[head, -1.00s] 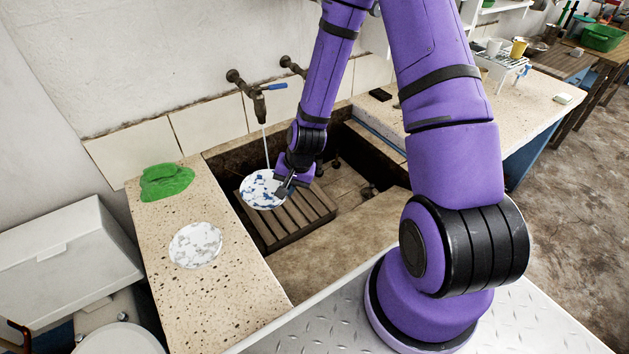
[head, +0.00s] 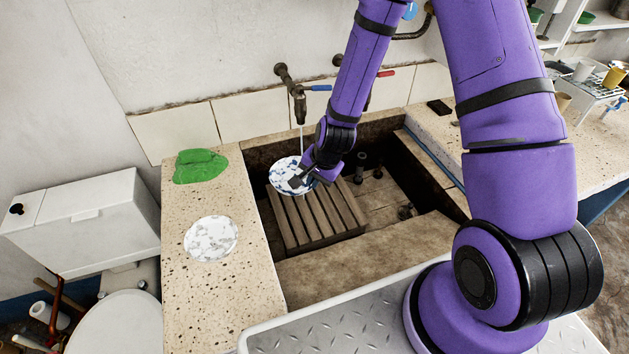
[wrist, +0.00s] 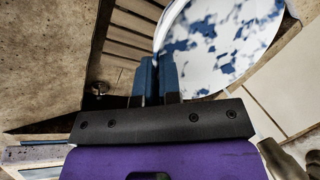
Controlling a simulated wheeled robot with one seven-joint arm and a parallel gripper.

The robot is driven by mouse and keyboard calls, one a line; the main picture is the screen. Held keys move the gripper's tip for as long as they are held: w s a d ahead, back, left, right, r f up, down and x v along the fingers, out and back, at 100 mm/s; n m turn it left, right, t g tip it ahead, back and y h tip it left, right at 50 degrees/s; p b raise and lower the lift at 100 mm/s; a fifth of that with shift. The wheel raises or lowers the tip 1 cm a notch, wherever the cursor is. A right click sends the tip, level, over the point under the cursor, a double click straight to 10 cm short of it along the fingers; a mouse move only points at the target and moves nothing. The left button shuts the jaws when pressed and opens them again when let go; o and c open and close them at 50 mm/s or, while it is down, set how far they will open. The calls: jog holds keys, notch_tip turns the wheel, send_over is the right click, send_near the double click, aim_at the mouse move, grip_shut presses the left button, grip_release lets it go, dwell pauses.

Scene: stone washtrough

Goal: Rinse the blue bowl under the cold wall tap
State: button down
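The blue-patched white bowl (head: 288,172) is in the trough, below the wall tap with the blue lever (head: 299,108). A thin water stream (head: 301,139) falls from this tap towards the bowl; where it lands inside is hard to make out. My gripper (head: 305,180) is at the bowl's right front edge. In the wrist view, the two blue fingers of my gripper (wrist: 159,66) are close together on the rim of the bowl (wrist: 222,48), which is tilted. The bowl is above a slatted wooden rack (head: 318,215).
A grey-patched white dish (head: 211,239) and a green cloth (head: 200,166) lie on the left speckled counter (head: 230,300). A second tap with a red lever (head: 385,73) is partly hidden by my arm. A dark block (head: 439,107) lies on the right counter.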

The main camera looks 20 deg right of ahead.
jog(key=w+d+f, duration=0.2)
jog(key=w+d, duration=0.3)
jog(key=w, duration=0.6)
jog(key=shift+d+f, duration=0.2)
jog(key=shift+f, duration=0.05)
dwell(0.3)
jog(key=shift+s+d, duration=0.1)
jog(key=shift+d, duration=0.05)
dwell(0.5)
jog(key=shift+s+d, duration=0.25)
jog(key=shift+d, duration=0.15)
jog(key=shift+s, duration=0.1)
jog(key=s+a, duration=0.3)
jog(key=s, duration=0.4)
jog(key=shift+a, duration=0.3)
dwell(0.5)
dwell(1.1)
